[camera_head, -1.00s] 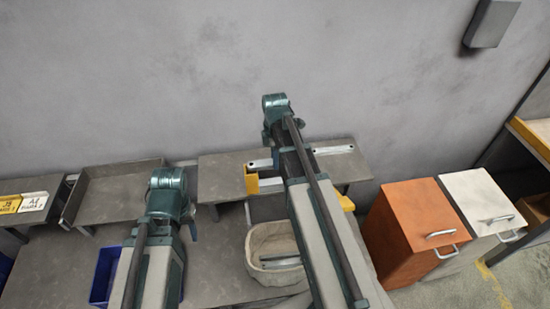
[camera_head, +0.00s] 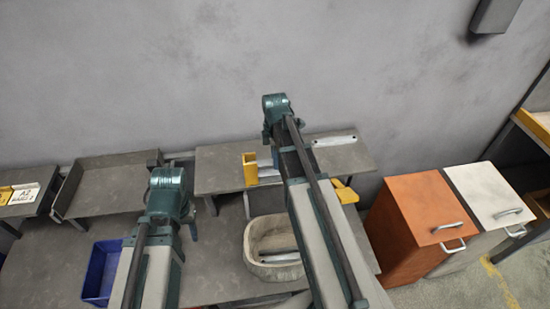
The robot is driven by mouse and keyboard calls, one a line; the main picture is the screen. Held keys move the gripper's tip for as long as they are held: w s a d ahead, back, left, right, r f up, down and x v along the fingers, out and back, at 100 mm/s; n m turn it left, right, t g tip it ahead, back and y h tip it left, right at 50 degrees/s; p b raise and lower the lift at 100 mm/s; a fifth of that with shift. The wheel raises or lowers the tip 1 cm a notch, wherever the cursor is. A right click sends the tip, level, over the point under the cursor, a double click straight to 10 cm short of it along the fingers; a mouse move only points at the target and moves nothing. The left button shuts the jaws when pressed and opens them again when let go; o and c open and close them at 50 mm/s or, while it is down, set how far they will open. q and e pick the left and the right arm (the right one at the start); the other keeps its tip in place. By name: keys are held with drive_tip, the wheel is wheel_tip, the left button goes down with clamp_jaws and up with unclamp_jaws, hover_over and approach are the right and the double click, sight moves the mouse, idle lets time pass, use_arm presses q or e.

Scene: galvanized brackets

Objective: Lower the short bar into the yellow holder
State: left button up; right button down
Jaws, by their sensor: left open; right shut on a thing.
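The yellow holder (camera_head: 250,171) stands on the raised grey shelf, left of my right arm. A yellow part (camera_head: 343,192) shows right of that arm; I cannot tell whether it belongs to the same holder. My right gripper (camera_head: 270,138) is over the shelf, its fingertips mostly hidden by its own arm. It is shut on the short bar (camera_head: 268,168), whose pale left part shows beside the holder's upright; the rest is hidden. I cannot tell if the bar touches the holder. My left gripper (camera_head: 191,217) is open, low at the left above the table, its fingers barely visible.
A pale metal bar (camera_head: 335,141) lies at the back of the shelf (camera_head: 222,175). A beige bin (camera_head: 252,265) with a bar inside stands before the shelf. A blue bin (camera_head: 98,275) and grey tray (camera_head: 85,205) are left. Orange (camera_head: 405,225) and white cabinets (camera_head: 478,195) stand right.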

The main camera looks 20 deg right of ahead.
drive_tip(key=shift+f, duration=0.2)
drive_tip(key=shift+c, duration=2.1)
unclamp_jaws()
wheel_tip(320, 180, up, 14)
drive_tip(key=p, duration=1.3)
drive_tip(key=shift+p, duration=0.35)
drive_tip(key=shift+f, duration=0.1)
